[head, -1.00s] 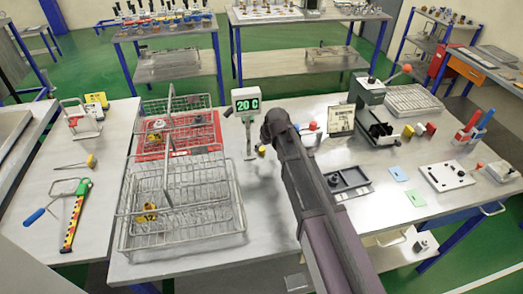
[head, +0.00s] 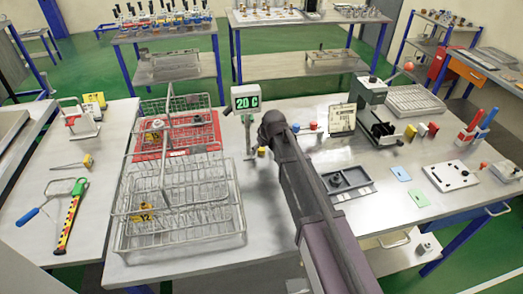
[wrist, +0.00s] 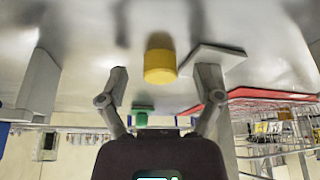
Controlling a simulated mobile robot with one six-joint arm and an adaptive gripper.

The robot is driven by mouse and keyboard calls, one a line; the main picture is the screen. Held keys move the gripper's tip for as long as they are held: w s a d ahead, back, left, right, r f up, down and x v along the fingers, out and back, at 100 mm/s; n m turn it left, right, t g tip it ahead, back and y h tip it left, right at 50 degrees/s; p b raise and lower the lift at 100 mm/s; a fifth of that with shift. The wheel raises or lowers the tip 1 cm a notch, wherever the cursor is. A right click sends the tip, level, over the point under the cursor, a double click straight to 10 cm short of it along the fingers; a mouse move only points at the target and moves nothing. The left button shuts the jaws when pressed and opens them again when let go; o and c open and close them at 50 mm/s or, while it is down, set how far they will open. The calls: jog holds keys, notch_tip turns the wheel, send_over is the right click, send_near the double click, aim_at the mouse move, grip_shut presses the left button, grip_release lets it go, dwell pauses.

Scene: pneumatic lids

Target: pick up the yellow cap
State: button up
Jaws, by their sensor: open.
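The yellow cap (wrist: 160,60) stands on the grey bench top in the wrist view, between and just beyond the fingertips. In the head view the small yellow cap (head: 262,151) is beside my arm's end, close to the foot of the display stand. My gripper (wrist: 163,76) is open and empty, one finger on each side of the cap's line in the wrist view. I cannot tell the exact gap between fingers and cap. In the head view the fingers are hidden or too small to make out.
The display stand (head: 246,98) reading 20 C is close by; its base (wrist: 218,60) lies near one finger. Wire baskets (head: 238,232) and a red mat (head: 212,128) are to the left. A dark tray (head: 368,186) and a green press (head: 371,93) stand right.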

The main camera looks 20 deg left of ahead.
jog(key=c, duration=0.8)
jog(key=shift+r, duration=0.1)
notch_tip(320, 180, up, 3)
jog(key=p, duration=0.3)
jog(key=shift+r, duration=0.1)
jog(key=s+d, duration=0.2)
jog(key=s, duration=0.2)
jog(key=s+d+r+p, duration=0.1)
jog(key=s+d, duration=0.2)
jog(key=s, duration=0.2)
jog(key=s+d+p, duration=0.1)
jog(key=s+d, duration=0.1)
jog(key=s, duration=0.3)
jog(key=shift+d+r, duration=0.3)
jog(key=shift+d, duration=0.05)
notch_tip(320, 180, up, 12)
jog(key=p, duration=1.2)
jog(key=shift+r, duration=0.15)
jog(key=shift+s, duration=0.15)
